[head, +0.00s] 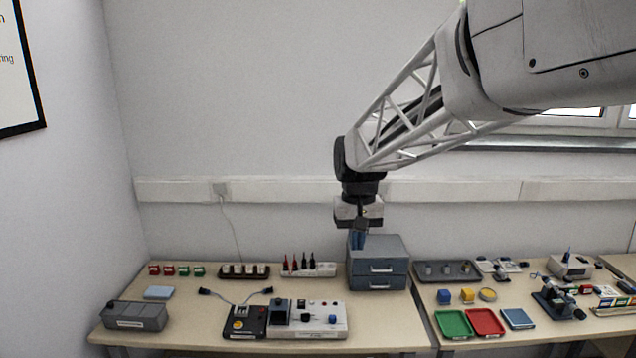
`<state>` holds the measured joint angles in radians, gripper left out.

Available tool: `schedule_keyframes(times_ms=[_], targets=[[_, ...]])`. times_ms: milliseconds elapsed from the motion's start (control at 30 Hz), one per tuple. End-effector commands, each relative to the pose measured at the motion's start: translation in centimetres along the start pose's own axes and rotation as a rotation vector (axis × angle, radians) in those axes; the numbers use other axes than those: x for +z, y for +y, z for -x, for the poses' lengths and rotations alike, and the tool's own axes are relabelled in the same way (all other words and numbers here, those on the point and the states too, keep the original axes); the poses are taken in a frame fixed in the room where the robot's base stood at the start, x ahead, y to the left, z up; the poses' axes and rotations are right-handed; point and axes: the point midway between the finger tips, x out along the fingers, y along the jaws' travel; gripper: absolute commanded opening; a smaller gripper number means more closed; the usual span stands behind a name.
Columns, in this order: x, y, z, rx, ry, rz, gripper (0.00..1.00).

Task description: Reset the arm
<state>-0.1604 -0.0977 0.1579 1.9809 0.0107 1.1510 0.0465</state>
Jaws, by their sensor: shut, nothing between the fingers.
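My gripper (359,240) hangs from my arm in the upper middle of the head view. It points down, and its narrow blue-grey fingers are together with nothing between them. The fingertips show in front of the left part of the grey two-drawer cabinet (378,262). I cannot tell from this one view how far they are from it.
The left table holds a white device with knobs (318,322), a black box (244,322), a grey case (134,316) and small racks along the back. The right table holds a green tray (454,324), a red tray (485,321) and several instruments.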

Motion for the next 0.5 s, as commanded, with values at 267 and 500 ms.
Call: schedule_keyframes(times_ms=[267, 500], targets=[[6.6, 2.3, 0.7, 0.001, 0.059, -0.028, 0.0], [12.2, 3.9, 0.5, 0.003, 0.107, -0.05, 0.0]])
